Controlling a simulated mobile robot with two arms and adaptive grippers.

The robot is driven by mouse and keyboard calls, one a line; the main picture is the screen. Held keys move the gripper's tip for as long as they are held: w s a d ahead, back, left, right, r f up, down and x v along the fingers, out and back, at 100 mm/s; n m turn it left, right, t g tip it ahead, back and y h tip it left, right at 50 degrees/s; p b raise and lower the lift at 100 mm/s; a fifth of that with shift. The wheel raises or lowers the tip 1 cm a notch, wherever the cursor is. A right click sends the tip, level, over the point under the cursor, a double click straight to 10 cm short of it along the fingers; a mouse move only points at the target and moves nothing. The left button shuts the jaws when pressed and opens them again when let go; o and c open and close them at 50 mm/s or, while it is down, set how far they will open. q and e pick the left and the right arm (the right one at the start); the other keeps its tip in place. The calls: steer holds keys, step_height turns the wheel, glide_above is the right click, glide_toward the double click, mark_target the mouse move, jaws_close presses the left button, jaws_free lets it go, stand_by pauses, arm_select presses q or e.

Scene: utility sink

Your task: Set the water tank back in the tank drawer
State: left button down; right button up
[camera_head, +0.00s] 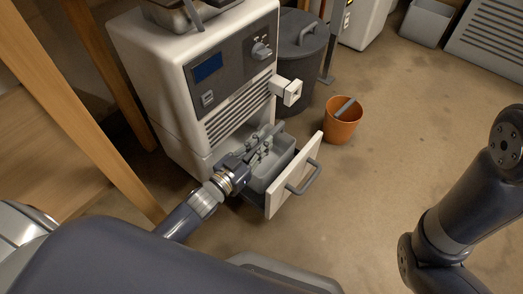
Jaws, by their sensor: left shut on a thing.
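The tank drawer (283,194) is pulled out low at the front of the white machine, with a cream front and a dark bar handle. A grey box-like thing, seemingly the water tank (282,163), sits in or just over the drawer, behind the drawer front. My left gripper (265,143) is over the drawer, shut on the top of the tank. Its fingers and wrist hide part of the tank, so I cannot tell if the tank rests on the drawer bottom. My right arm shows at the right, but its gripper is out of view.
The white machine (165,62) stands behind the drawer, with a spout sticking out above it. A dark lidded bin (300,55) and an orange bucket (342,127) stand to the right. A wooden frame (75,110) is at the left.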

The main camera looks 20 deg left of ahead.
arm_select(q)
step_height(320, 180, down, 2)
steer(key=shift+f+b, duration=0.15)
steer(key=shift+b, duration=0.6)
steer(key=c, duration=2)
jaws_free()
steer(key=shift+f, duration=0.15)
steer(key=shift+c, duration=0.2)
steer(key=o, duration=0.4)
steer(key=shift+o, duration=0.2)
